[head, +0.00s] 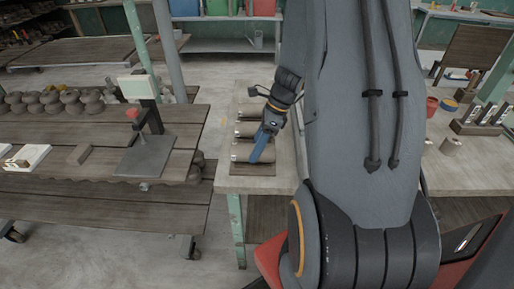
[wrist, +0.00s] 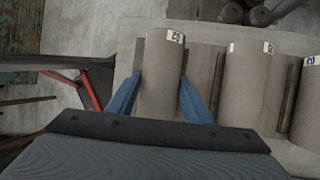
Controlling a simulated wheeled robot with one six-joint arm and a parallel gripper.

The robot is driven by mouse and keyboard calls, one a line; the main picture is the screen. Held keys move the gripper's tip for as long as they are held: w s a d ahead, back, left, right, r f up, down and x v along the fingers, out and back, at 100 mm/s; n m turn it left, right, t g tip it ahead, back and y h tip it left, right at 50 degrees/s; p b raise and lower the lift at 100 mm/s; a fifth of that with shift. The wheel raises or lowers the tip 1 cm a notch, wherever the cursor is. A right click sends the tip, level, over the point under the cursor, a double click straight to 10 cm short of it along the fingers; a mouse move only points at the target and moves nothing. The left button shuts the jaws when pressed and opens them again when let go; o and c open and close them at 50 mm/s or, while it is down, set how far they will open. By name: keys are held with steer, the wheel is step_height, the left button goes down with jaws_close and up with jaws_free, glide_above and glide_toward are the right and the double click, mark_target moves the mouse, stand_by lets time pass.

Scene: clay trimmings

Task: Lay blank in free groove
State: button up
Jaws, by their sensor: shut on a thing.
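My gripper (head: 258,155) has blue fingers and is shut on a grey clay blank, a thick cylinder with a numbered label at one end. In the wrist view the held blank (wrist: 162,80) lies between the two fingertips (wrist: 163,98). It is at or just above the board of grooves (wrist: 262,120), beside a dark strip (wrist: 138,70); I cannot tell whether it touches the board. Two more labelled blanks, one in the middle (wrist: 245,85) and one at the right edge (wrist: 308,105), lie roughly parallel to it, with dark strips between. The fingers and palm hide part of the held blank.
In the head view the board stands on a pale bench (head: 228,185) with a green leg. A wooden table (head: 100,120) to the left carries a stand with a pale box and rows of round clay pieces. Another bench (head: 450,170) with red and blue pots is at right.

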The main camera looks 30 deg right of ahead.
steer(key=shift+s+f, duration=0.15)
steer(key=shift+f, duration=0.15)
steer(key=o, duration=1.6)
steer(key=shift+s, duration=0.1)
steer(key=shift+d+r+p, duration=0.2)
steer(key=shift+r+p, duration=0.4)
steer(key=p+v, duration=0.5)
steer(key=v, duration=0.2)
steer(key=shift+a+r+p, duration=0.1)
steer(key=shift+r+p, duration=0.1)
steer(key=shift+p, duration=0.2)
